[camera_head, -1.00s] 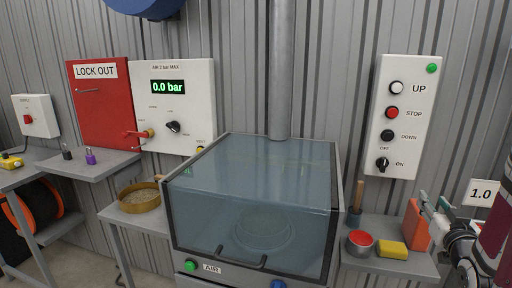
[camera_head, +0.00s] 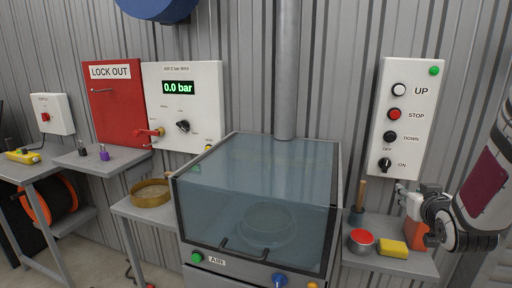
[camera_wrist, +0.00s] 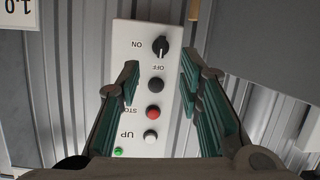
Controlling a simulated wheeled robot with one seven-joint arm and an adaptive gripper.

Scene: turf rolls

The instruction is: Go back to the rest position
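My gripper shows at the right of the head view (camera_head: 402,190), in front of the wall just below the white control panel (camera_head: 404,120) and above the small right-hand shelf. In the wrist view my gripper (camera_wrist: 160,78) is open, its two green-padded fingers apart with nothing between them. The control panel (camera_wrist: 140,42) appears upside down behind the gap, with its knob, black, red and white buttons and green lamp. My fingers look clear of the panel.
A clear-hooded cabinet (camera_head: 262,180) stands in the middle. The right shelf (camera_head: 390,262) holds a red-topped tin (camera_head: 361,240), a yellow block (camera_head: 392,248), an orange block (camera_head: 416,234) and a wooden-handled tool (camera_head: 360,196). A gauge panel (camera_head: 182,105) and red lockout box (camera_head: 118,105) are left.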

